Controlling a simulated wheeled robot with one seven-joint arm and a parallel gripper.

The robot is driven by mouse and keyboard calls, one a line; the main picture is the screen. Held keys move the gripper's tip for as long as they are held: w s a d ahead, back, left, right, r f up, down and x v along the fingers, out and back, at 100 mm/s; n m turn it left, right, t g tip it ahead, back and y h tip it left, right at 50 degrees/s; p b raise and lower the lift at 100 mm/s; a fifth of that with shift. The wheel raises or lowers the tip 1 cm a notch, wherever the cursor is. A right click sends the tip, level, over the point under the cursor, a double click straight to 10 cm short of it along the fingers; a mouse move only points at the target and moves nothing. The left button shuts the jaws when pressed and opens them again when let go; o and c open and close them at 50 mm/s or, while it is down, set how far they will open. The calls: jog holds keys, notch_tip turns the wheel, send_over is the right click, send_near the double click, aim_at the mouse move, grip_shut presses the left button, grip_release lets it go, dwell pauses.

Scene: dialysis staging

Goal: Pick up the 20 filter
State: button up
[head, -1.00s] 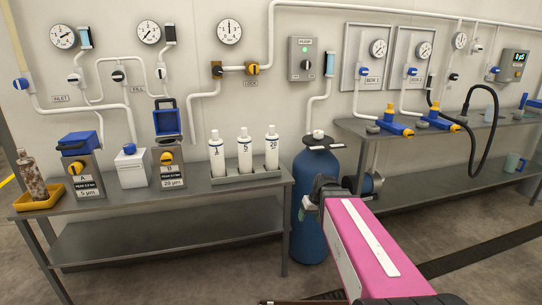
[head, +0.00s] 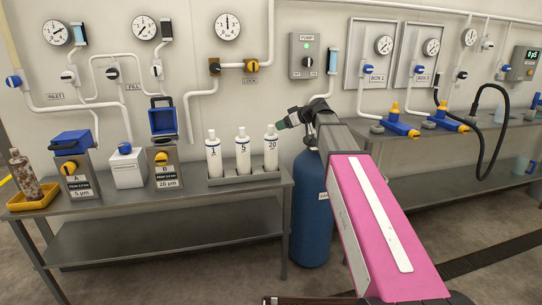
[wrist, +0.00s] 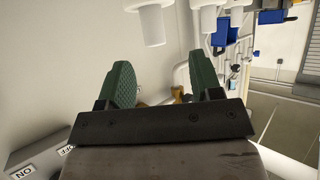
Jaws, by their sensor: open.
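The 20 filter (head: 271,151) is a white capped bottle marked 20, standing upright at the right end of a grey rack (head: 228,181) on the left bench. My gripper (head: 281,125) is open, with green fingertips just right of the filter's cap in the head view. In the wrist view the open fingers (wrist: 160,72) point toward a white cylinder (wrist: 151,22), likely this filter seen upside down. It appears beyond the tips, roughly between them sideways, and not held. Its label is out of that view.
The 5 filter (head: 243,153) and 1 filter (head: 213,156) stand close by in the same rack. Box B (head: 166,169) is farther left. A blue tank (head: 312,205) stands right of the bench under my arm. The pump box (head: 308,55) is on the wall above.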

aim_at(268, 134)
jog(key=x, duration=0.4)
jog(key=shift+w+a+f, duration=0.15)
jog(key=shift+w+x, duration=0.15)
jog(key=shift+x, duration=1.15)
jog(key=shift+w+x, duration=0.2)
jog(key=shift+x, duration=1.1)
jog(key=shift+r, duration=0.25)
grip_shut()
